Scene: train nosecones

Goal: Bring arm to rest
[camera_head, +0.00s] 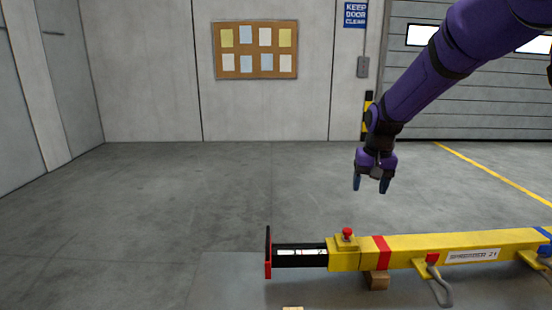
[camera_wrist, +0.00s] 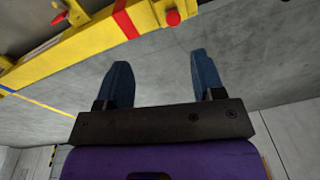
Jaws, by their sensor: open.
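My purple arm (camera_head: 425,75) reaches in from the upper right in the head view. My gripper (camera_head: 371,187) hangs at its end with the fingers pointing down, above and behind a yellow beam. In the wrist view my gripper (camera_wrist: 160,80) shows two blue fingers spread apart with nothing between them. The fingers are clear of the beam.
The yellow beam (camera_head: 410,248) with a red band and a black left end lies across the front right on a grey surface (camera_head: 225,280). A wooden block (camera_head: 377,280) is under it. A red button (camera_head: 347,232) stands on top. Floor behind is clear.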

